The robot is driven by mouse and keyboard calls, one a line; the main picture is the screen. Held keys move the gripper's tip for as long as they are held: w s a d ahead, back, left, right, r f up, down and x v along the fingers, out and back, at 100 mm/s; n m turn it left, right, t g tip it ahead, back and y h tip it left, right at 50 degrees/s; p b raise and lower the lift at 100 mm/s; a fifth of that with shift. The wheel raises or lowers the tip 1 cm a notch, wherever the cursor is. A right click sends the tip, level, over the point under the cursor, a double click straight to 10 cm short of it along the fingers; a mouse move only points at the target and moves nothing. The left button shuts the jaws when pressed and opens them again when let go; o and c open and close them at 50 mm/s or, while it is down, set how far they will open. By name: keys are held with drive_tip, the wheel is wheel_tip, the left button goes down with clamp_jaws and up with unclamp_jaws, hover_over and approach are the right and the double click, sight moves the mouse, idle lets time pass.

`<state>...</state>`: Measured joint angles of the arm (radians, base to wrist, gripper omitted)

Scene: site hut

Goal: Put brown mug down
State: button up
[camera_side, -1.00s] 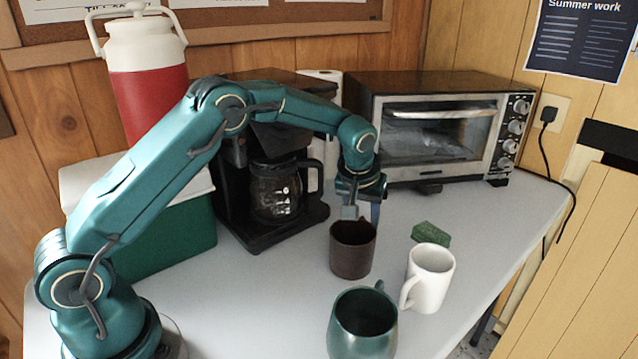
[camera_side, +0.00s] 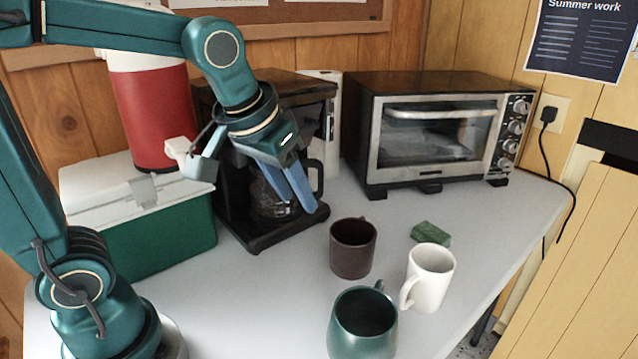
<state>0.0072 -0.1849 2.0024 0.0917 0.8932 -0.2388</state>
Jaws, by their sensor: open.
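The brown mug (camera_side: 352,252) stands upright on the grey-white table, its dark opening facing up. Only a small bit of its handle shows at its back rim. My gripper (camera_side: 238,178) is up and to the left of the mug, well apart from it. Its fingers are spread wide and nothing is between them. In the picture it overlaps the front of the coffee maker.
A white mug (camera_side: 432,278) stands right of the brown one and a teal mug (camera_side: 362,335) in front. A green sponge (camera_side: 430,234) lies behind the white mug. A coffee maker (camera_side: 262,238), toaster oven (camera_side: 440,175), and green cooler (camera_side: 165,235) with a red-white jug (camera_side: 150,110) line the back.

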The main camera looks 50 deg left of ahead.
drive_tip(key=s+d+f+m, duration=0.1)
drive_tip(key=s+f+m, duration=0.1)
drive_tip(key=s, duration=0.8)
drive_tip(key=shift+t+h, duration=0.3)
drive_tip(key=shift+h, duration=0.1)
drive_tip(key=shift+o, duration=0.7)
drive_tip(key=shift+s+d+f, duration=0.15)
drive_tip(key=shift+s+d, duration=0.05)
drive_tip(key=shift+s, duration=0.1)
